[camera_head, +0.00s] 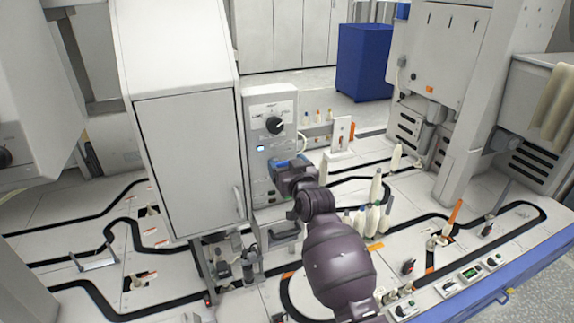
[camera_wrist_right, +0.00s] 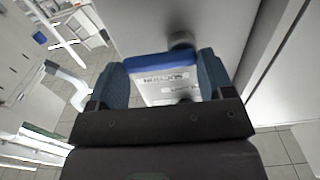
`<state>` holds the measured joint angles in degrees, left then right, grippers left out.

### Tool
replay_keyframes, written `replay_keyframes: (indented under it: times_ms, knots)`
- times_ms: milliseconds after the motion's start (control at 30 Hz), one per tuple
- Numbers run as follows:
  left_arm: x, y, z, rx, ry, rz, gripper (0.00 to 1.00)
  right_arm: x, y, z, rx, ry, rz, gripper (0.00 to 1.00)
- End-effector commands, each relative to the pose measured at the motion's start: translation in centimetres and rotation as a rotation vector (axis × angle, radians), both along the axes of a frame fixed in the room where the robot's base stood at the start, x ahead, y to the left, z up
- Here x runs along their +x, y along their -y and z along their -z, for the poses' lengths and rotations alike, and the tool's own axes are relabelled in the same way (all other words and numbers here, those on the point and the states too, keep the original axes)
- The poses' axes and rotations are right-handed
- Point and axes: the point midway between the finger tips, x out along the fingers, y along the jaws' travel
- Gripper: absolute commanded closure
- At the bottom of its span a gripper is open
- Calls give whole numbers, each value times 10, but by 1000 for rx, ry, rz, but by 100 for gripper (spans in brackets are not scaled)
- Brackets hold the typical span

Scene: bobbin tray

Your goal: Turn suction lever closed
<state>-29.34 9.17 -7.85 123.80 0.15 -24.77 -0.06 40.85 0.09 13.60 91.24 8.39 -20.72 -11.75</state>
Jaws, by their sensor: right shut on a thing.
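My right gripper (camera_head: 286,168) reaches up to the front of a grey control box (camera_head: 258,150), below its black dial. In the right wrist view its two blue-grey fingers (camera_wrist_right: 162,68) stand on either side of a blue bar (camera_wrist_right: 160,63) and are shut on it. The bar looks like the suction lever's handle, but the gripper hides most of it in the head view. Behind the bar is a pale panel (camera_wrist_right: 172,86) with small printed labels. The lever's exact angle cannot be told. My left gripper is not in view.
A tall white cabinet (camera_head: 190,150) stands close left of the control box. Several bobbins (camera_head: 372,218) stand on the white table right of my right arm. A blue bin (camera_head: 364,62) is on the floor behind. Black tracks run across the table.

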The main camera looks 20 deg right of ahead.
Motion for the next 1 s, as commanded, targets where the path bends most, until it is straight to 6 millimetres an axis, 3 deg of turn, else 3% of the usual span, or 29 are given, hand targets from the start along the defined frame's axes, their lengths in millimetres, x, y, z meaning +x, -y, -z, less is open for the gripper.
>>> replay_keyframes:
  times_ms: [367, 700, 1000]
  knots:
    - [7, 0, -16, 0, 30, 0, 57, 0, 1, -1, 184, -2, 0, 49]
    - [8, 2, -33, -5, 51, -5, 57, 0, 1, 7, 499, -14, -1, 49]
    - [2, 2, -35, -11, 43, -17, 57, 0, -1, 15, 785, -25, -1, 49]
